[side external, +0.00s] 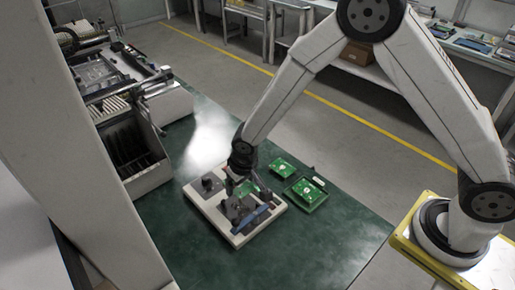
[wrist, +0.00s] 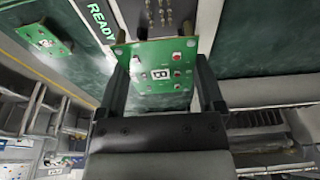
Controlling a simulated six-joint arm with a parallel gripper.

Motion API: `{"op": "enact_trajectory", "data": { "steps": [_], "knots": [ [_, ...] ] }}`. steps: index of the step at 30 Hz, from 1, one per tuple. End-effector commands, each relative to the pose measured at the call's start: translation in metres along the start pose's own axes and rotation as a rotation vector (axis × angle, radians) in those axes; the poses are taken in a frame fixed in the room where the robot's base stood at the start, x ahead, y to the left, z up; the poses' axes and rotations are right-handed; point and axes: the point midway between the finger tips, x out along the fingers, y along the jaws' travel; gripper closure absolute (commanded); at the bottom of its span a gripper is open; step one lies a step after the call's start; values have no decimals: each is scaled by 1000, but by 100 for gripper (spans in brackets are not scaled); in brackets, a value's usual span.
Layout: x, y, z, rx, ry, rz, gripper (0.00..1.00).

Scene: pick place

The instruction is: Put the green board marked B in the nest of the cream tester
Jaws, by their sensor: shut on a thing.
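My gripper (wrist: 160,85) is shut on a green board (wrist: 155,52), with one finger at each side edge. A dark letter B on a white label faces the wrist camera. In the side view, my gripper (side external: 243,180) is over the cream tester (side external: 237,240), and the held board (side external: 247,187) shows as a green patch partly behind the fingers. The tester also shows in the wrist view with green READY lettering (wrist: 101,20). A dark nest area with pins (wrist: 168,14) lies beyond the board's far edge. The side view does not show whether the board touches the tester.
Two other green boards lie right of the tester, one (side external: 282,168) farther back and one (side external: 309,189) nearer. A grey machine with a slotted rack (side external: 135,150) stands at the left. The green table (side external: 320,245) is clear at the front right.

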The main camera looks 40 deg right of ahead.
Motion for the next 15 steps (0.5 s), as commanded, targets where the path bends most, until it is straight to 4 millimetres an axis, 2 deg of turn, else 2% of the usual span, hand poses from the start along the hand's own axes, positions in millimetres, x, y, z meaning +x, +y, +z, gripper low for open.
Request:
{"op": "enact_trajectory", "data": {
  "steps": [15],
  "knots": [
    [29,0,6,0,-2,1,56]
  ]
}}
